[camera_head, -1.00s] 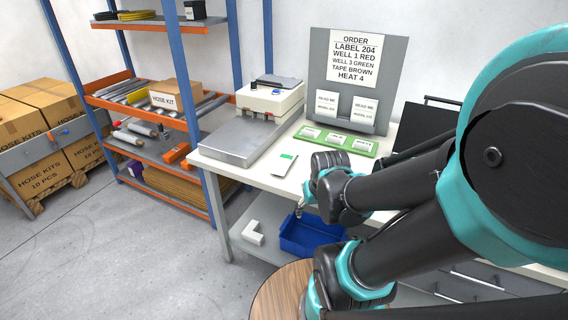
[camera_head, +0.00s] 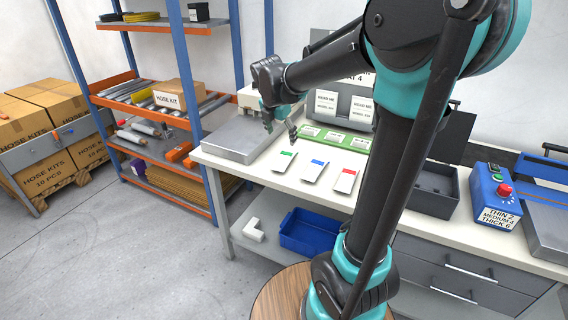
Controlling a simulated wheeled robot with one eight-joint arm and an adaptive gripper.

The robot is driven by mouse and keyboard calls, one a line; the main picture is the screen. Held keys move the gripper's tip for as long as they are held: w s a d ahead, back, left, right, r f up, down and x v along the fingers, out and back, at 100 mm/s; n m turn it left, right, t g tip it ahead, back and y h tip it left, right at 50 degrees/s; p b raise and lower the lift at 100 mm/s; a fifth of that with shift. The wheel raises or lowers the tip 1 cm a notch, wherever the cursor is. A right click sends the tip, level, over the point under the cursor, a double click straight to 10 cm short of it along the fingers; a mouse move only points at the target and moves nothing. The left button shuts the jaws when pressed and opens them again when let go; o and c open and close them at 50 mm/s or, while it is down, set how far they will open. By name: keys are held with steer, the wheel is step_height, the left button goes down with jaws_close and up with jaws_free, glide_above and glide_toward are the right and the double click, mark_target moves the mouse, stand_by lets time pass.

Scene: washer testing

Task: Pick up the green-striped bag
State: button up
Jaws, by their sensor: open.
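The green-striped bag (camera_head: 284,163), a small flat white packet with a green mark, lies on the white workbench (camera_head: 330,200) near its front left. A blue-striped bag (camera_head: 314,171) and a red-striped bag (camera_head: 345,180) lie in a row to its right. My gripper (camera_head: 280,131) is open and empty above the bench, just behind and above the green-striped bag, apart from it, with its fingers pointing down.
A grey scale plate (camera_head: 240,140) lies left of the bags. A green tray (camera_head: 333,139) stands behind them, and a dark bin (camera_head: 433,190) and blue control box (camera_head: 495,198) to the right. A blue bin (camera_head: 308,230) sits on the lower shelf.

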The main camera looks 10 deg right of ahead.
mark_target(283, 157)
steer(key=w+f+n, duration=0.1)
steer(key=w+f, duration=0.1)
steer(key=f, duration=0.2)
steer(key=w+d+f+n, duration=0.1)
steer(key=w+f, duration=0.2)
steer(key=f, duration=0.2)
steer(key=w+d+f+n, duration=0.1)
steer(key=w+f, duration=0.1)
steer(key=f, duration=0.3)
steer(key=shift+w+f, duration=0.15)
steer(key=shift+f, duration=0.1)
steer(key=c, duration=1.4)
steer(key=shift+o, duration=0.2)
